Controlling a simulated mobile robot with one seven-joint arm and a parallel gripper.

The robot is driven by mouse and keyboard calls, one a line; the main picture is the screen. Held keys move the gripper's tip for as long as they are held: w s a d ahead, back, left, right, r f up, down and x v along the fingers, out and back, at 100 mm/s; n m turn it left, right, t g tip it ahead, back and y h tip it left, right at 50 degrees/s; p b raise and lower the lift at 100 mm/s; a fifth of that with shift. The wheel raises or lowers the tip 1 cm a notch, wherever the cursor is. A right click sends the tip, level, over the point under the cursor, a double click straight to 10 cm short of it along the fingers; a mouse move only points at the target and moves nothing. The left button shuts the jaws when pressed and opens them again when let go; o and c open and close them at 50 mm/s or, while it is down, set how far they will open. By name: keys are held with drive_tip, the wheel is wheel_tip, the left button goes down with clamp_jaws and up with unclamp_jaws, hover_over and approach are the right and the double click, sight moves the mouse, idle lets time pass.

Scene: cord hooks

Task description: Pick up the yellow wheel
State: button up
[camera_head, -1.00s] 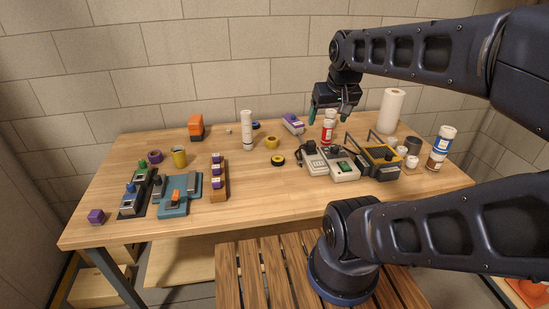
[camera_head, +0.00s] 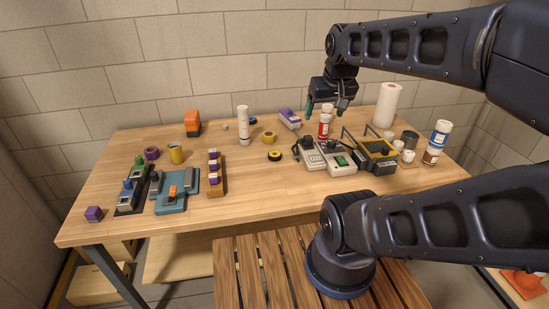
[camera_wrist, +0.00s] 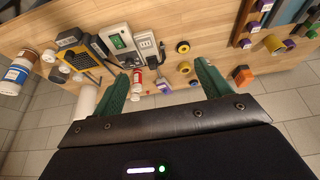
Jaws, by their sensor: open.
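Two small round things lie on the wooden table. One is a thin black and yellow wheel (camera_head: 275,155), flat on the wood; it also shows in the wrist view (camera_wrist: 182,47). Behind it is a plain yellow ring (camera_head: 268,138), also in the wrist view (camera_wrist: 185,67). I cannot tell for sure which is the yellow wheel. My gripper (camera_head: 326,108) is open and empty, in the air above the back right of the table, to the right of both. In the wrist view its green fingers (camera_wrist: 160,76) are wide apart, with both round things near the right finger.
A white bottle (camera_head: 243,125) stands left of the yellow ring. A red and white can (camera_head: 324,127) stands below my gripper. Grey devices (camera_head: 325,157) and a yellow-black caddy (camera_head: 377,152) lie right of the wheel. Bare wood surrounds the wheel's front and left.

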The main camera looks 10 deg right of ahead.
idle(0.7)
drive_tip(key=n+g+h, duration=0.2)
drive_tip(key=n+h, duration=0.1)
drive_tip(key=n, duration=2.3)
hover_over(273, 152)
drive_tip(key=s+a, duration=0.3)
drive_tip(key=f, duration=2.7)
drive_tip(key=shift+d, duration=0.25)
drive_tip(key=shift+h, duration=0.3)
drive_tip(key=shift+x, duration=3.25)
drive_tip(key=shift+d, duration=0.15)
drive_tip(key=shift+c, duration=0.3)
